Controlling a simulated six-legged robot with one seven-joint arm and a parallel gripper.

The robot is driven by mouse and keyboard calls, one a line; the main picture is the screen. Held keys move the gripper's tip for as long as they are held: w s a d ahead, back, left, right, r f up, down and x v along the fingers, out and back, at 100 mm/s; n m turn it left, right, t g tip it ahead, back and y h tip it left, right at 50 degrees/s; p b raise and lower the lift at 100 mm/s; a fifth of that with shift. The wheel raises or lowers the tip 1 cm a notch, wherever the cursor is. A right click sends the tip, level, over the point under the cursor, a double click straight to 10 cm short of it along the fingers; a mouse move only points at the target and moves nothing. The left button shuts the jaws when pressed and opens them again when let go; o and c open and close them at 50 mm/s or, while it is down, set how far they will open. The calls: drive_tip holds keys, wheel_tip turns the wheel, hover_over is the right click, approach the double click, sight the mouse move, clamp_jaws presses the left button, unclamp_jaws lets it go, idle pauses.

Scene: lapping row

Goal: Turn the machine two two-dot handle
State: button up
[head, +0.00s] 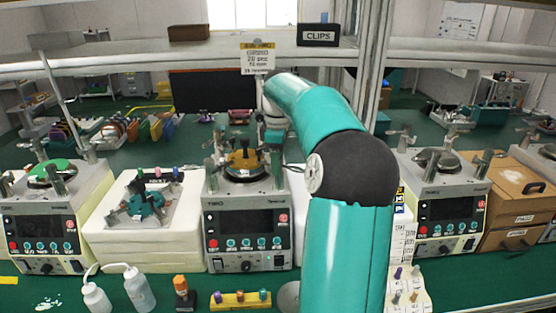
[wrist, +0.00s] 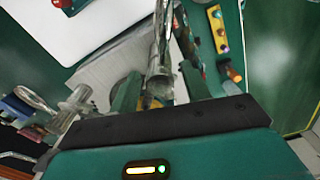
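Several similar lapping machines stand in a row in the head view. The middle machine (head: 248,222) has an orange-brown top plate (head: 244,160) with metal posts and clamps around it. I cannot read which machine is number two, nor pick out a two-dot handle. My arm reaches over to the middle machine's top, where my gripper is small and partly hidden. In the wrist view my gripper (wrist: 158,78) has its teal fingers apart, with a shiny metal post (wrist: 160,68) showing between them. I cannot tell whether either finger touches it.
The left machine (head: 45,232) and right machine (head: 447,210) flank it. White blocks (head: 140,242) carry a teal fixture (head: 146,204). Bottles (head: 138,288) and a yellow peg strip (head: 240,302) stand in front. A shelf with a CLIPS box (head: 318,36) runs above. Wooden boxes (head: 513,200) stand right.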

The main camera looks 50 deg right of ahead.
wheel_tip(320, 180, up, 14)
idle(0.8)
drive_tip(key=shift+f, duration=0.1)
drive_tip(key=shift+c, duration=0.5)
